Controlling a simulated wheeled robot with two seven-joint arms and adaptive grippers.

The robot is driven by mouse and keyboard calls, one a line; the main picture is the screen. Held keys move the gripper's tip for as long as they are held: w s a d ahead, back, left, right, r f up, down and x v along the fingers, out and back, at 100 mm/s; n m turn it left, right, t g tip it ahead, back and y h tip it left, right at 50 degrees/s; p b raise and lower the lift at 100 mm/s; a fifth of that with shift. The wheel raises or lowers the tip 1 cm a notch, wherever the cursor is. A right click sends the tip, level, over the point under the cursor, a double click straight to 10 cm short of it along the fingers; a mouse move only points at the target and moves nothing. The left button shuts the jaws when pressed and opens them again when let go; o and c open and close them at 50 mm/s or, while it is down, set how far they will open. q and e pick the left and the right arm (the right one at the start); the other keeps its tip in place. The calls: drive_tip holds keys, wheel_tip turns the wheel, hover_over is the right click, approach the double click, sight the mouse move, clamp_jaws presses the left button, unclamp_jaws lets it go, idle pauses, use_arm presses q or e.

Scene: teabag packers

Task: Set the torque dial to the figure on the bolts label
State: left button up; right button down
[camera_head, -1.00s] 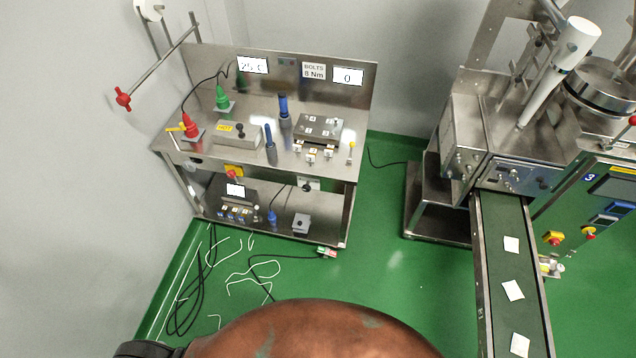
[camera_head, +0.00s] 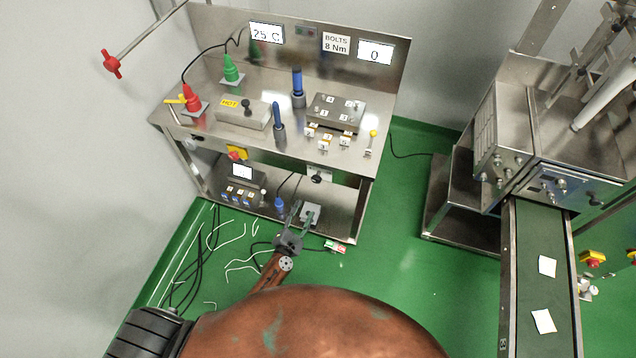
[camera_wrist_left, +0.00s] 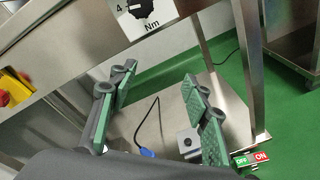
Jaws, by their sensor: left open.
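The bolts label (camera_head: 336,43) on the bench's back panel reads "BOLTS 8 Nm". The torque dial (camera_head: 316,178) is a small dark knob on a white plate at the bench's front edge. In the left wrist view the dial (camera_wrist_left: 148,8) is cut off by the top edge; "4" and "Nm" show on its plate, and its pointer cannot be read. My left gripper (camera_head: 303,207) is open and empty, below and in front of the dial. Its two green-padded fingers (camera_wrist_left: 160,88) stand apart in the left wrist view, below the dial plate. My right gripper is not in view.
A display (camera_head: 376,52) beside the label reads 0. A yellow-and-red button (camera_head: 237,153) sits left of the dial. On the lower shelf are a grey box (camera_head: 310,214) and a blue-topped item (camera_head: 279,205).

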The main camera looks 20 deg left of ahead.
sight(316, 181)
use_arm(q)
drive_tip(key=w+r+n, duration=0.2)
drive_tip(key=w, duration=0.1)
drive_tip(key=w+d+r+n+t+b, duration=0.1)
drive_tip(key=w+r+n, duration=0.1)
drive_tip(key=w+r, duration=0.1)
drive_tip(key=w+d+r+n, duration=0.1)
drive_tip(key=w+r, duration=0.1)
drive_tip(key=w, duration=0.2)
drive_tip(key=shift+w+r+n+t+y, duration=0.2)
drive_tip(key=shift+w+n+t+y, duration=0.1)
drive_tip(key=shift+n+t, duration=0.1)
drive_tip(key=shift+w, duration=0.3)
drive_tip(key=shift+c, duration=0.2)
drive_tip(key=c, duration=1.2)
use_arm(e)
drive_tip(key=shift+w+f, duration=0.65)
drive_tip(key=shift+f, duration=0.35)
